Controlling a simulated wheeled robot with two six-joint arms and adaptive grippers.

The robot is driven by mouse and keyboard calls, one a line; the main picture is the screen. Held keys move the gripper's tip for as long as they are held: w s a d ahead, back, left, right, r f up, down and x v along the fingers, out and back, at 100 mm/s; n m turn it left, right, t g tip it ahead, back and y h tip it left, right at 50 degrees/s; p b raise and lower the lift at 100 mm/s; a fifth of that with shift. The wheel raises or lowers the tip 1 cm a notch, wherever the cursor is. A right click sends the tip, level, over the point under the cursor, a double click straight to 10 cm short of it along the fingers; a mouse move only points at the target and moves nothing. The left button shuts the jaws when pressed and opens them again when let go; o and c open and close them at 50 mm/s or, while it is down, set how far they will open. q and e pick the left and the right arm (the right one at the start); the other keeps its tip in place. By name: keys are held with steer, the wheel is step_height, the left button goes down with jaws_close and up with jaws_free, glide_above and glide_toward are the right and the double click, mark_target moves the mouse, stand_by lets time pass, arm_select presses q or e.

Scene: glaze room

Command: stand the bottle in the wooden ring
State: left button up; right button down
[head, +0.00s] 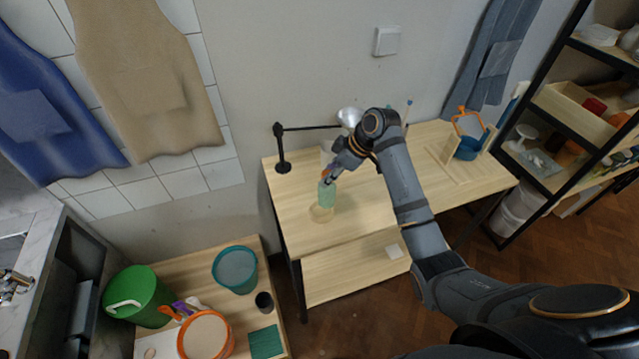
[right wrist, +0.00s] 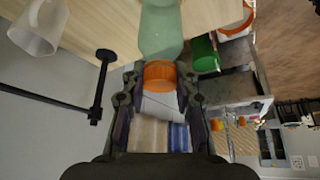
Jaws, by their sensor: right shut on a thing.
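The bottle (head: 326,194) is pale green with an orange cap and is upright over the left front of the wooden table. The wooden ring (head: 320,215) is pale, like the tabletop, and shows at the bottle's foot. I cannot tell whether the bottle stands in it or hangs just above it. My right gripper (head: 330,174) is shut on the bottle at its cap. In the right wrist view, the orange cap (right wrist: 160,74) sits between the fingers of my right gripper (right wrist: 158,80), with the green body (right wrist: 160,30) beyond. The ring is not visible there. My left gripper is not in view.
A black lamp (head: 283,150) stands at the table's back left, its arm reaching right. A white mug (right wrist: 38,25) stands near it. An orange-and-teal item in a wooden frame (head: 468,145) is at the right. Buckets, one green (head: 139,296), sit on a lower surface.

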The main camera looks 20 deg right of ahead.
mark_target(321, 189)
steer(key=shift+w+a+f, duration=0.15)
steer(key=shift+a+f, duration=0.35)
steer(key=shift+f, duration=0.55)
steer(key=f+p, duration=0.1)
steer(key=a+f+p, duration=0.1)
steer(key=f, duration=0.1)
steer(key=shift+w+f+p, duration=0.15)
steer(key=shift+p, duration=0.15)
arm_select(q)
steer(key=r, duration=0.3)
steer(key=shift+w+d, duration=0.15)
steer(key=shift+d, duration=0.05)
arm_select(e)
steer(key=shift+d+f, duration=0.15)
steer(key=shift+f, duration=0.1)
steer(key=c, duration=1)
jaws_free()
steer(key=shift+w, duration=0.1)
steer(key=shift+c, duration=0.2)
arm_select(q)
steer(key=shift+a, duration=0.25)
